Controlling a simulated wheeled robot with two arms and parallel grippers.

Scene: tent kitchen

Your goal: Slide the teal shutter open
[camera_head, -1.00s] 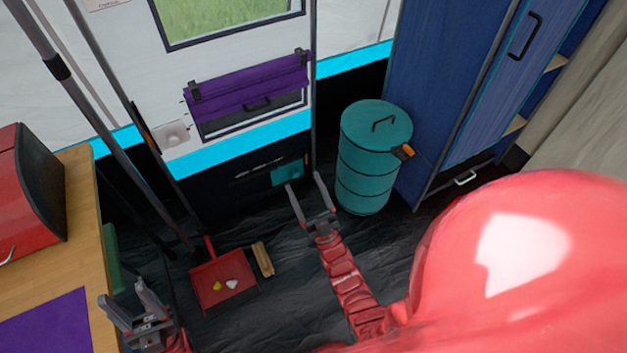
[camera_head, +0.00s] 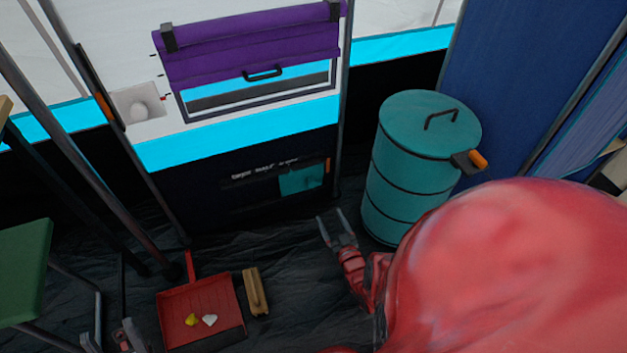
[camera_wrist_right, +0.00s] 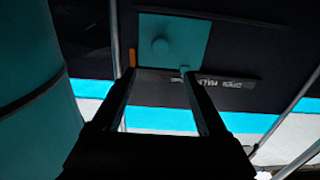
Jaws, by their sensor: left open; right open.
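The teal shutter (camera_head: 302,178) is a small flat panel at the right end of a dark slot low on the tent wall, beside a small orange mark. Faint white lettering runs along the track to its left. The right wrist view shows the shutter (camera_wrist_right: 178,30) upside down, with a round teal knob (camera_wrist_right: 160,46). My right gripper (camera_head: 330,213) is open and empty, below and in front of the shutter, apart from it. Its open fingers (camera_wrist_right: 157,78) show in the right wrist view. My left gripper (camera_head: 108,340) is open at the bottom left, partly cut off.
A teal barrel (camera_head: 412,190) stands close right of my right gripper. A red dustpan (camera_head: 200,295) and a wooden brush (camera_head: 255,290) lie on the floor. A purple rolled blind (camera_head: 250,45) hangs above. A green stool (camera_head: 22,270) stands left.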

